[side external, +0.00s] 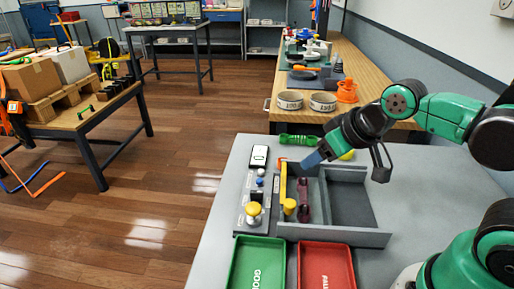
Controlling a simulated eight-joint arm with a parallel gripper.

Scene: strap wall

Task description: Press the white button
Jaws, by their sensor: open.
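A narrow grey control panel (242,217) lies along the left side of the grey table. It carries a white-faced display (259,157), a small whitish button (261,172) below that, a blue button (260,182), and a large yellow knob (253,209) near the front. My gripper (313,160) is above the grey tray, to the right of the whitish button and apart from it. Its fingers point down and left and hold nothing that I can see. The gap between the fingers is hard to make out.
The grey tray (345,236) holds a yellow upright bar (283,182) and dark red parts (303,202), between the panel and my arm. A green tray (256,268) and a red tray (326,268) lie in front. A green part (298,140) lies behind.

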